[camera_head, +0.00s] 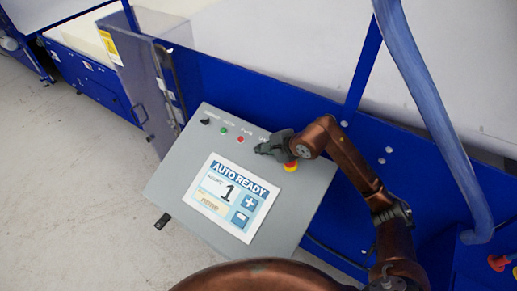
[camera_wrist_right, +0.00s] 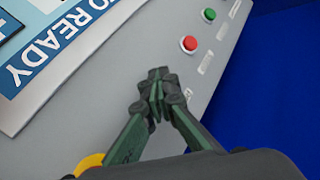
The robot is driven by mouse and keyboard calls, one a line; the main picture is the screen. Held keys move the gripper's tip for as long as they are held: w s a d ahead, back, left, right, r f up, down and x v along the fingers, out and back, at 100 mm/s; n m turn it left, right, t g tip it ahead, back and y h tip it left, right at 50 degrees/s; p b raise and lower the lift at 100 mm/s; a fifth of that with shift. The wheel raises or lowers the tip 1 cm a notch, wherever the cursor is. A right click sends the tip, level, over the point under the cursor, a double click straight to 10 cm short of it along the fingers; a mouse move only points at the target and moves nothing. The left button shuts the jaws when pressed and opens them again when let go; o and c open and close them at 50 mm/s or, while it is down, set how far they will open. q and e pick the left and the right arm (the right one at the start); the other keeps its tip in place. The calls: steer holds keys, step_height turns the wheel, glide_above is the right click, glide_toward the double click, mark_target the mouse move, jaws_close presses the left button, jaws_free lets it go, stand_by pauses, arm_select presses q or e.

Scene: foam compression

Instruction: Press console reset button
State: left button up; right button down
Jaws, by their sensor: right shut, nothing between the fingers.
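The grey console (camera_head: 170,185) stands tilted in front of the blue machine, its screen (camera_head: 230,197) reading "AUTO READY". Along its upper edge are a black knob (camera_head: 205,121), a green button (camera_head: 223,130) and a red button (camera_head: 240,139), with labels too small to read. My right gripper (camera_head: 258,150) is shut and empty over the panel, right of the red button. In the right wrist view its closed fingertips (camera_wrist_right: 159,80) lie below the red button (camera_wrist_right: 188,44) and green button (camera_wrist_right: 209,14). Whatever lies under the fingertips is hidden; I cannot tell whether they touch the panel.
A red and yellow emergency stop (camera_head: 290,166) sits close beside my right gripper. The blue machine frame (camera_head: 250,92) rises behind the console. A thick blue hose (camera_head: 430,105) hangs at the right. Grey floor (camera_head: 70,180) is open at the left.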

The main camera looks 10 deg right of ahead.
step_height(320, 180, up, 6)
steer(key=s+a+p, duration=0.1)
steer(key=p, duration=0.1)
steer(key=shift+s+a+f+p, duration=0.15)
steer(key=shift+s+a+p, duration=0.1)
steer(key=shift+a+p, duration=0.1)
steer(key=shift+d, duration=0.1)
stand_by(0.8)
